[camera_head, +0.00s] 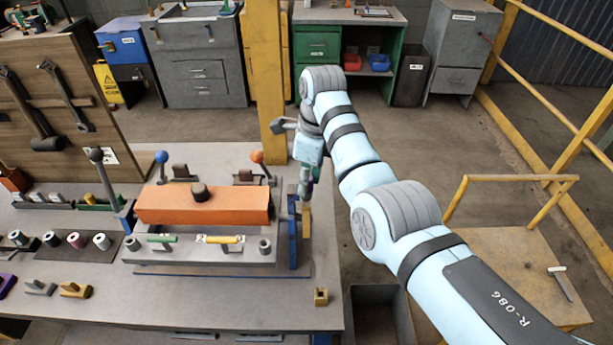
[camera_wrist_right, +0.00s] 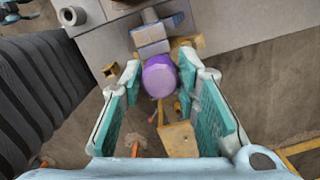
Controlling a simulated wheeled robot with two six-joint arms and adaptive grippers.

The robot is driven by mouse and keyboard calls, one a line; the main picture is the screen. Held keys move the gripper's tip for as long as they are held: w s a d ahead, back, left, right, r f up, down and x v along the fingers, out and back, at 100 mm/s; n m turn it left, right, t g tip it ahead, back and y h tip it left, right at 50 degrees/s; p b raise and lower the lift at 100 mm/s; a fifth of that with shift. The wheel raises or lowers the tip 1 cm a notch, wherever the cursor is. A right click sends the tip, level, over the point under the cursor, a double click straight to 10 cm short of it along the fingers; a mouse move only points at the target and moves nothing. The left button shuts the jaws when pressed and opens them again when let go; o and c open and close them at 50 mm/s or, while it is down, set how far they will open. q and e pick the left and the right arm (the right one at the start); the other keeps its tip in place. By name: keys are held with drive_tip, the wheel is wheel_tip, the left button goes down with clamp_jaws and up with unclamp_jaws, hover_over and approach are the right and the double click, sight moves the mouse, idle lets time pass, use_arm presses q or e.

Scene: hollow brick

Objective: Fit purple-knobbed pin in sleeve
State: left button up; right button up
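The purple knob (camera_wrist_right: 159,76) of the pin shows in the right wrist view, between the tips of my right gripper (camera_wrist_right: 160,72). The green-padded fingers stand apart, with a narrow gap visible beside the knob; I see no clear grip. Grey block-like parts (camera_wrist_right: 152,42) lie just beyond the knob; I cannot tell which is the sleeve, and the pin's shank is hidden. In the head view, my right gripper (camera_head: 306,183) points down at the right end of the bench fixture, above an upright tan piece (camera_head: 306,222). My left gripper is not in view.
An orange block (camera_head: 235,206) with a black knob sits on the fixture. A blue upright (camera_head: 292,232) stands close to my right gripper. A small brass block (camera_head: 321,297) lies near the bench's right edge. A yellow post (camera_head: 268,90) rises behind the bench.

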drive_tip(key=o, duration=0.3)
drive_tip(key=r, duration=0.5)
drive_tip(key=d+r, duration=0.1)
drive_tip(key=r, duration=0.1)
drive_tip(key=shift+s+r, duration=0.15)
drive_tip(key=shift+r, duration=0.15)
drive_tip(key=shift+a, duration=0.1)
